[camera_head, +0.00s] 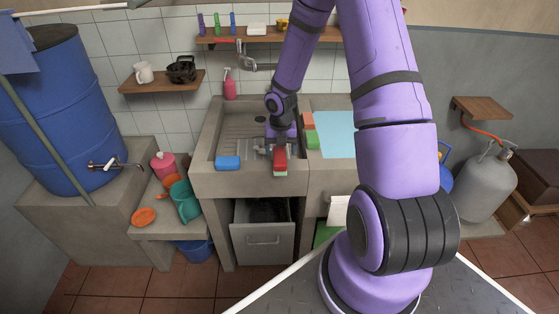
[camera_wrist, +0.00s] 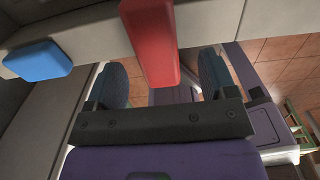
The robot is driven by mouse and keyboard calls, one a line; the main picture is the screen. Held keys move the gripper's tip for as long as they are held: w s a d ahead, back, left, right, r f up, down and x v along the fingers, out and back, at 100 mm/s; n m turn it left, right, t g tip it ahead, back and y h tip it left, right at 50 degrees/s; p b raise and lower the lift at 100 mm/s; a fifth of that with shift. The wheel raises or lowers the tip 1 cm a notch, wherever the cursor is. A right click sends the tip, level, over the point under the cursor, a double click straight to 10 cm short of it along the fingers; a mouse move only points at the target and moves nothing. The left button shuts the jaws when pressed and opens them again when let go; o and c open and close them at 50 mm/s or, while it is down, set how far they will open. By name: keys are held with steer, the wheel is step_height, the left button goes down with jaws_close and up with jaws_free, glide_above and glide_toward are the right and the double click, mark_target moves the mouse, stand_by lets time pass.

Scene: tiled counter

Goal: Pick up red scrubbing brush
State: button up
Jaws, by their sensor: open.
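The red scrubbing brush (camera_head: 280,160) is a red block with a thin green edge below it, on the front rim of the concrete sink. In the wrist view, the red brush (camera_wrist: 150,40) reaches from the top edge down between my fingers. My gripper (camera_head: 279,143) is just behind the brush over the sink. In the wrist view, my gripper (camera_wrist: 161,64) has its dark fingers spread on both sides of the brush's near end, with gaps visible. Whether a finger touches it is not clear.
A blue block (camera_head: 228,162) lies on the sink's front rim to the left. A green block (camera_head: 312,140) and an orange-red block (camera_head: 308,121) sit right of the sink, beside a light-blue board (camera_head: 336,133). An open drawer (camera_head: 263,240) is below the sink.

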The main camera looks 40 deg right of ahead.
mark_target(279, 155)
steer(key=shift+w+a+f, duration=0.1)
steer(key=shift+w+f, duration=0.05)
steer(key=shift+f, duration=2.45)
steer(key=c, duration=1.1)
steer(key=shift+r, duration=0.25)
